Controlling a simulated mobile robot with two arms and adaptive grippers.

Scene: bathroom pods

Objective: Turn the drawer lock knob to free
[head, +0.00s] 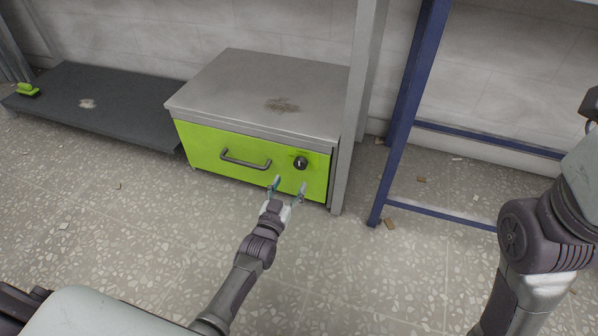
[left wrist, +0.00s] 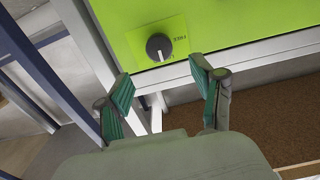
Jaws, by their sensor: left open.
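The drawer lock knob (head: 301,163) is a round black knob on the right part of the green drawer front (head: 213,150), to the right of the dark bar handle (head: 246,160). In the left wrist view the knob (left wrist: 159,47) sits on a yellow-green plate (left wrist: 150,42) with small dark lettering, partly reading "FREE", at its right. A pale mark shows on the knob. My left gripper (head: 287,188) is open and empty, just in front of and below the knob. In the left wrist view its green-padded fingers (left wrist: 165,85) are apart, and the knob lies beyond them, untouched.
The drawer is in a grey metal cabinet (head: 255,85) on a speckled floor. A grey post (head: 355,110) stands at its right, then a blue frame (head: 407,110). A low dark platform (head: 95,100) is at the left. Small debris lies on the floor. My right arm shows at the right edge.

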